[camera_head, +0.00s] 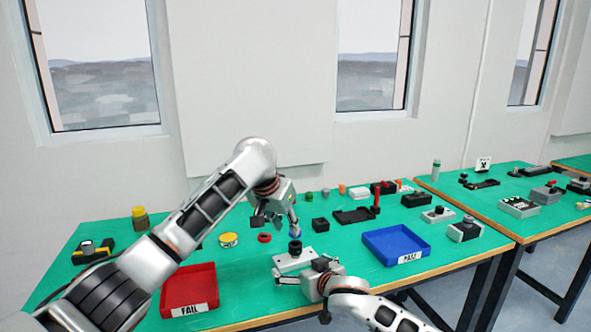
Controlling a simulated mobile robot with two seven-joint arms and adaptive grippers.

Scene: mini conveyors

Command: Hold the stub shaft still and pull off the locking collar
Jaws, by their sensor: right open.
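A light grey block (288,264) lies on the green bench at its front middle. A dark round part (295,247) stands on it, with a small blue piece (296,235) just above. I cannot tell at this size which of these is the stub shaft and which the locking collar. My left gripper (277,223) is above and slightly left of the block, with its fingers apart, one finger close above the blue piece. My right gripper (298,273) is open at the block's near side, low over the bench. Contact with the block is unclear.
A red FAIL tray (203,306) lies at the left and a blue PAST-like labelled tray (371,235) at the right. A red ring (264,237), a yellow tin (228,240) and a black box (320,224) sit nearby. More small parts line the back.

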